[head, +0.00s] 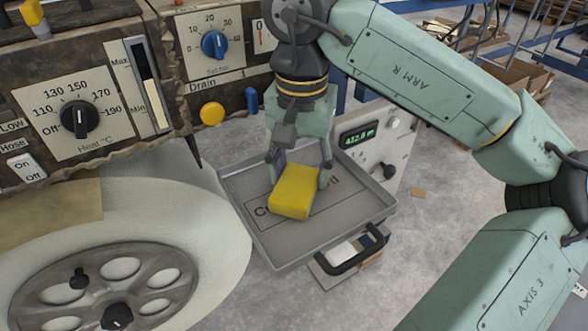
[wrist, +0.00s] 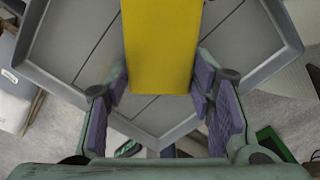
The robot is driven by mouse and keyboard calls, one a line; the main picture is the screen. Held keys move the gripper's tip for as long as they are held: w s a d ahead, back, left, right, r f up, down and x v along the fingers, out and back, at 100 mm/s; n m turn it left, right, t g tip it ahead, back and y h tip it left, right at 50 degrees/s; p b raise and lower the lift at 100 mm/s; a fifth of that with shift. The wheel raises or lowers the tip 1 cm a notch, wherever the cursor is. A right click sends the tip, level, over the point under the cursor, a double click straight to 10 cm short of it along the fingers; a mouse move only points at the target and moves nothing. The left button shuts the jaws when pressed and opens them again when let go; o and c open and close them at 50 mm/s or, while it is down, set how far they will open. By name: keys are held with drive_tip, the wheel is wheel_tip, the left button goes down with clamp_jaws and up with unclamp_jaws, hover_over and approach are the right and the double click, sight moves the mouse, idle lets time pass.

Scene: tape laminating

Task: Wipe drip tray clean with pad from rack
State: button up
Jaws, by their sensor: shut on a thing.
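The yellow pad (head: 294,192) is between the fingers of my gripper (head: 297,172), over the grey drip tray (head: 262,240). In the head view the pad appears at or just above the tray floor; I cannot tell whether it touches. In the wrist view the pad (wrist: 160,45) fills the upper middle, with the purple finger pads of my gripper (wrist: 163,95) on either side. The tray (wrist: 65,50) spreads behind it. The tray has a raised rim, a black front handle (head: 352,255) and dark lettering on its floor, partly hidden by the pad. No soiling is clearly visible.
A large pale roll (head: 215,225) with a metal hub stands left of the tray. The machine panel with a heat dial (head: 80,118) and a yellow button (head: 211,113) is behind. A box with a green display (head: 358,134) stands behind right. Floor shows to the right.

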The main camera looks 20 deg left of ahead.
sight(331, 173)
drive_tip(key=shift+w+d+f, duration=0.1)
drive_tip(key=shift+w+d, duration=0.9)
drive_tip(key=shift+w, duration=0.2)
drive_tip(key=shift+w+d+f, duration=0.1)
drive_tip(key=shift+w+d, duration=0.85)
drive_tip(key=shift+w, duration=0.25)
drive_tip(key=shift+w+d+r+p, duration=0.2)
drive_tip(key=shift+w+d+p, duration=0.1)
drive_tip(key=shift+w+d, duration=0.3)
drive_tip(key=shift+w+d+r+p, duration=0.15)
drive_tip(key=shift+w+d+p, duration=0.2)
drive_tip(key=shift+w, duration=0.4)
drive_tip(key=shift+r, duration=0.1)
drive_tip(key=shift+s+a+r, duration=0.1)
drive_tip(key=shift+s+a, duration=0.55)
drive_tip(key=shift+s, duration=0.45)
drive_tip(key=shift+s+a+f+b, duration=0.1)
drive_tip(key=shift+s+a+b, duration=0.1)
drive_tip(key=shift+s+a, duration=1.3)
drive_tip(key=shift+s+a+f+b, duration=0.1)
drive_tip(key=shift+s+a+b, duration=0.05)
drive_tip(key=shift+s+a, duration=1.35)
drive_tip(key=shift+s+d, duration=0.25)
drive_tip(key=shift+d, duration=0.05)
drive_tip(key=shift+r+p, duration=2.2)
drive_tip(key=shift+r, duration=0.8)
drive_tip(key=shift+r, duration=0.1)
